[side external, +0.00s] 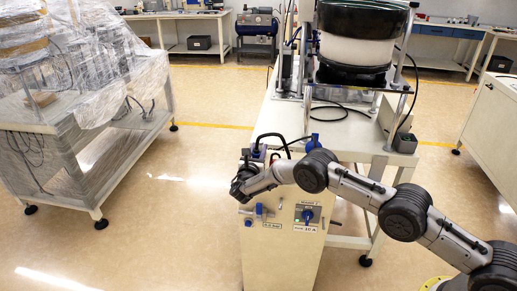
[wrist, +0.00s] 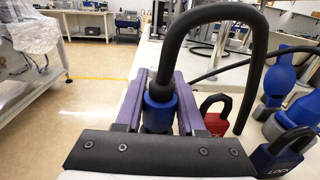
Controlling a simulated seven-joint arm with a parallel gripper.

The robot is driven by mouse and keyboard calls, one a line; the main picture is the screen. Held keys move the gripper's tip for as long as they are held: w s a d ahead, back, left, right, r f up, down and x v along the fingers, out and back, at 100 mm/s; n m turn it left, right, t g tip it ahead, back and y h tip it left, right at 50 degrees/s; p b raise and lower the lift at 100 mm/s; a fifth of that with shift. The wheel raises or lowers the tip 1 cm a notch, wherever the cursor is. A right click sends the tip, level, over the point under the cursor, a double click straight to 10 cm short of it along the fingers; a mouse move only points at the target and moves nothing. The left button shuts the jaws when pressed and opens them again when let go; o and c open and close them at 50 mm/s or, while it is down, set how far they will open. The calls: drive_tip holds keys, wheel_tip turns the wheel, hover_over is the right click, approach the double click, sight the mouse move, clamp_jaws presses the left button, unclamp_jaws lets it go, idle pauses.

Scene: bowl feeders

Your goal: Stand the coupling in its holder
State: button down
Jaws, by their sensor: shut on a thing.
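The coupling (wrist: 157,112) is a blue cylinder with a black collar and a thick black hose (wrist: 258,50) rising from its top. In the wrist view my gripper (wrist: 160,88) has its two purple fingers shut on either side of it. The coupling looks about upright, and its lower end is hidden behind the gripper's dark plate. In the side view my gripper (side external: 240,188) is at the upper left of the cream cabinet (side external: 280,250), and the hose (side external: 270,137) arcs above it. I cannot make out the holder for certain.
A red padlock (wrist: 217,122) and a dark blue padlock (wrist: 284,152) are right of my gripper. Blue fittings (wrist: 278,78) stand behind them. A bowl feeder (side external: 360,45) stands on the bench behind. Open floor (side external: 170,220) lies left of the cabinet.

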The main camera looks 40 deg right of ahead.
sight(256, 156)
drive_tip(key=shift+f, duration=0.65)
idle(0.3)
drive_tip(key=shift+c, duration=1.1)
unclamp_jaws()
drive_tip(key=shift+r+v, duration=0.2)
drive_tip(key=shift+v, duration=0.8)
drive_tip(key=shift+r+v, duration=0.15)
drive_tip(key=shift+v, duration=0.85)
drive_tip(key=shift+r+v, duration=0.2)
drive_tip(key=shift+v, duration=0.8)
drive_tip(key=shift+r, duration=0.15)
drive_tip(key=shift+r, duration=1.85)
